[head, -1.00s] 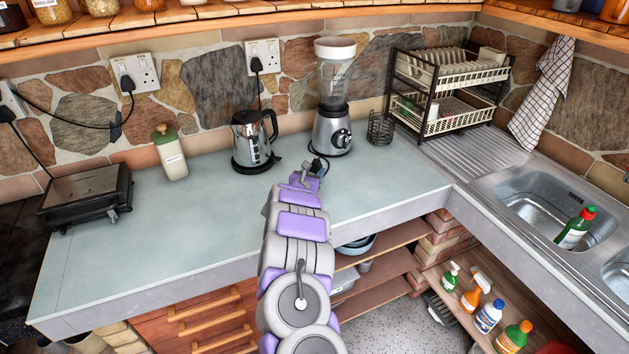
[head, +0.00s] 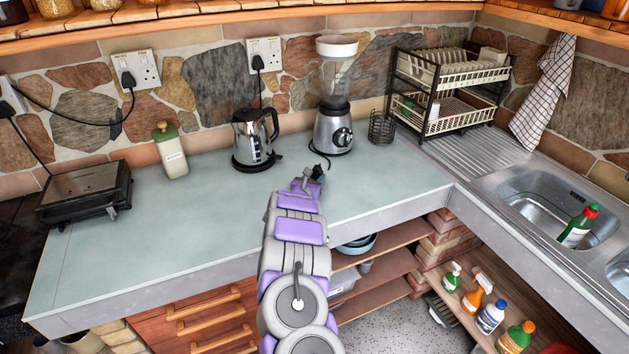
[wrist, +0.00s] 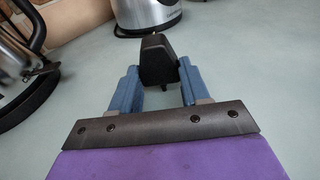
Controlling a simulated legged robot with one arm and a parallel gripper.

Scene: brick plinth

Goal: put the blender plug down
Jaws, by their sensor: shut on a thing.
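The black blender plug (wrist: 158,62) is between the two blue-grey fingers of my gripper (wrist: 160,88) in the wrist view, which are shut on it. In the head view the plug (head: 318,170) shows small and dark at the end of my gripper (head: 310,176), over the pale counter. Whether the plug touches the counter is hard to tell. The blender (head: 333,128) stands upright behind it, with a dark cord between its base and the plug. The blender base also shows at the top of the wrist view (wrist: 148,14).
A kettle (head: 252,142) stands left of the blender, close to my gripper's left in the wrist view (wrist: 22,60). A wire holder (head: 381,128) and dish rack (head: 448,95) stand to the right. The counter (head: 190,220) is clear at front left. Wall sockets (head: 264,50) are behind.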

